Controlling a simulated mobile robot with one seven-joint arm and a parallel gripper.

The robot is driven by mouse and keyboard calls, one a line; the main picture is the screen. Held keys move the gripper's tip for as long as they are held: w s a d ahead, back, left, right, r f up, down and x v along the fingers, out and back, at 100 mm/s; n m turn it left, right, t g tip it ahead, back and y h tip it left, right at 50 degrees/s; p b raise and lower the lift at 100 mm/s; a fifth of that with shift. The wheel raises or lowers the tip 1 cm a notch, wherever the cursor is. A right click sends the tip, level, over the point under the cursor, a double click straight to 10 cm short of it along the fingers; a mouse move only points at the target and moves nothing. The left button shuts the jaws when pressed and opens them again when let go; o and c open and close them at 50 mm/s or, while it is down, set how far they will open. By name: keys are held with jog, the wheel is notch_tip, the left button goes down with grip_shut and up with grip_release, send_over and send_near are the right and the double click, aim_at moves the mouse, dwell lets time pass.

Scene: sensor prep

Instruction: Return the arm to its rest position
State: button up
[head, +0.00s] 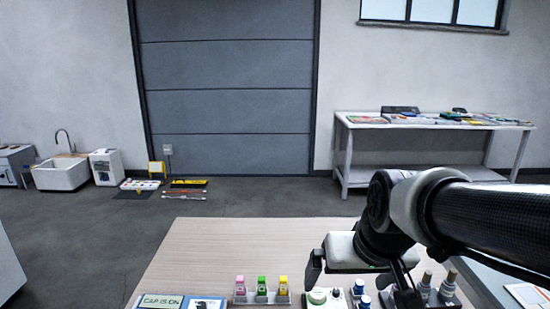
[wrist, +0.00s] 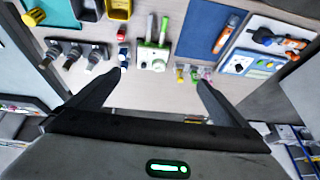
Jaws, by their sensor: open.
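My gripper (head: 357,282) is over the near right part of the wooden table (head: 235,245) in the head view, with my arm reaching in from the right edge. In the wrist view my gripper (wrist: 160,79) has its two dark fingers spread wide apart, with nothing between them. The fingers point towards the table objects. Part of the table's right side is hidden behind my gripper and arm.
A rack (head: 243,299) holds pink, green and yellow bottles. Blue-capped vials (head: 358,287) and grey-capped bottles (head: 426,281) stand close to my gripper. The table's far part is clear. A white bench (head: 345,148) stands by the wall.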

jog(key=s+r, duration=0.3)
jog(key=s, duration=0.7)
notch_tip(320, 180, up, 20)
jog(key=p, duration=2)
jog(key=shift+w+d+r+h, duration=0.15)
jog(key=shift+w+d+h, duration=0.15)
jog(key=shift+w+d, duration=0.1)
jog(key=shift+s, duration=0.1)
